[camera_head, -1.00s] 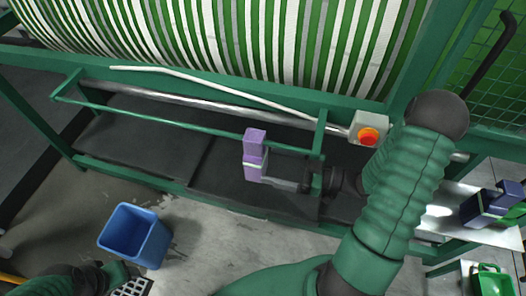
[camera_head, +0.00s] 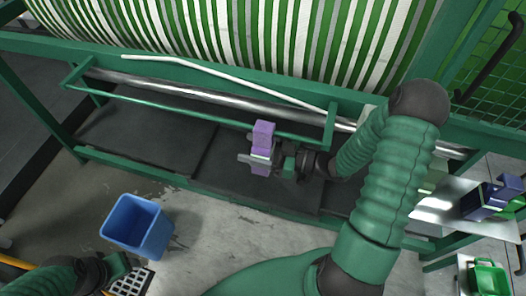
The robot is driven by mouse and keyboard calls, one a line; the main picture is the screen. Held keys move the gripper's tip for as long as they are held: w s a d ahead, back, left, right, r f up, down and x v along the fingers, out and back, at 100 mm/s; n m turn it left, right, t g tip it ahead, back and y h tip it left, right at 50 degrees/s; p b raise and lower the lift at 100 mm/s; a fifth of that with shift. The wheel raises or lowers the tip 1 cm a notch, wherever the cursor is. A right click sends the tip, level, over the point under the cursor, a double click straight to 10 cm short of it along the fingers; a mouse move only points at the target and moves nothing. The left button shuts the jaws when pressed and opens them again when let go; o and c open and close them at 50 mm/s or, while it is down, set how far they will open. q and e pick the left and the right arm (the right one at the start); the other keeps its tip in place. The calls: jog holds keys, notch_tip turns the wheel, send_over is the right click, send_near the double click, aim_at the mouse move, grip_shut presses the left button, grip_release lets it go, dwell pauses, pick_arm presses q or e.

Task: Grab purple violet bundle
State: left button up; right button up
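The purple violet bundle (camera_head: 263,136) with a pale band stands upright in front of the dark panel under the striped drum. My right gripper (camera_head: 261,162) is at the bundle's lower part, with a grey finger showing to its left.
A green frame with a thin rail (camera_head: 190,123) runs in front of the panel, close to the bundle. A blue bin (camera_head: 137,226) stands on the floor at left. Dark blue bundles (camera_head: 490,197) lie on a shelf at right. A green tray (camera_head: 488,279) is at the lower right.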

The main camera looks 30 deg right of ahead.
jog(key=shift+c, duration=1.1)
jog(key=shift+d+f, duration=0.15)
jog(key=shift+d, duration=0.55)
jog(key=c, duration=0.6)
jog(key=shift+c, duration=1)
jog(key=shift+s+a, duration=0.1)
jog(key=shift+a, duration=0.05)
